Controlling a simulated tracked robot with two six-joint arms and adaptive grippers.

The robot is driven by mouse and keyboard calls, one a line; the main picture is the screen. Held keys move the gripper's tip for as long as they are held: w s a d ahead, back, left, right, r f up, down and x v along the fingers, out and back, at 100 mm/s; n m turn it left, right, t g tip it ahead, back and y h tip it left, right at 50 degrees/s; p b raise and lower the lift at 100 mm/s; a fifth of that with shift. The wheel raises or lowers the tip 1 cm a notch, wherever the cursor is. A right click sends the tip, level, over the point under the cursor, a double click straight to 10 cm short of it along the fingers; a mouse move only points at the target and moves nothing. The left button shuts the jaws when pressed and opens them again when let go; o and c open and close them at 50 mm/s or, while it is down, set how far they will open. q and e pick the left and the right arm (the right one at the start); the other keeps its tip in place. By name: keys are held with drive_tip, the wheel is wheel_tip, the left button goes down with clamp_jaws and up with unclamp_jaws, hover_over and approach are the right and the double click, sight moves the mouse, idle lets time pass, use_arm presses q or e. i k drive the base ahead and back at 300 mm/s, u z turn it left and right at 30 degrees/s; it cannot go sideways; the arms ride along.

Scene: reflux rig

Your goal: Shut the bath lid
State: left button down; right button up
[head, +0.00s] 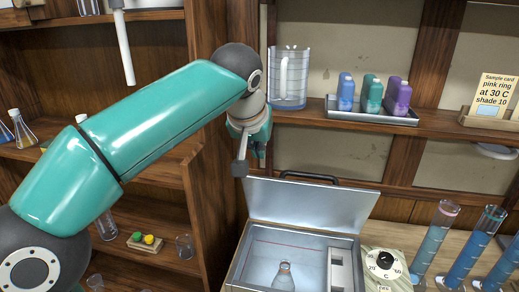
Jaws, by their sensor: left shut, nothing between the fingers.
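The bath (243,253) is an open metal box at the bottom centre, with a clear flask (284,276) standing inside it. Its lid (310,205) stands raised at the back, leaning a little backward, with a dark handle (309,177) along its top edge. My left gripper (240,168) is shut and empty, pointing down just left of the lid's upper left corner. I cannot tell whether it touches the lid. My right gripper is not in view.
A dial box (386,262) stands right of the bath, then several blue-filled cylinders (434,241). Above is a shelf with a beaker (287,80), a tray (372,114) of bottles and a sample card (495,93). A wooden upright (215,215) stands close on the left.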

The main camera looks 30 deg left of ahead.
sight(333, 207)
drive_tip(key=k, duration=1)
